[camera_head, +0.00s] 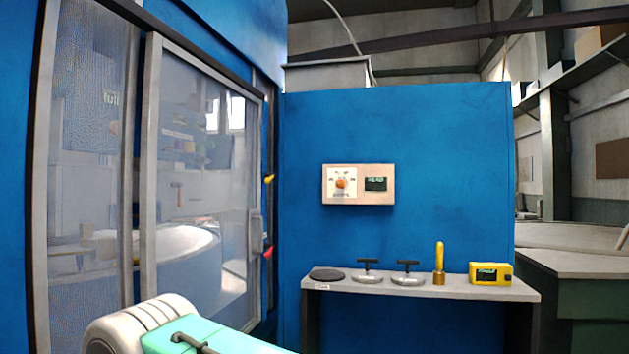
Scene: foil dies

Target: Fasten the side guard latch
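The side guard (152,200) is a grey-framed sliding door with a clear window, set in the blue machine at the left. A grey upright handle (255,235) is on its right edge. Just right of that edge are a small yellow lever (269,179) and a small red lever (268,253) on the dark door post. Which of these parts is the latch, and whether it is fastened, I cannot tell. Part of my arm, white and teal, shows at the bottom left in front of the guard. Neither gripper is in view.
A grey shelf (440,290) along the blue wall holds a dark disc (327,275), two black-handled discs (367,272) (407,275), a yellow-handled tool (439,262) and a yellow meter (490,273). A control panel (358,185) hangs above. A bench (575,264) stands at the right.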

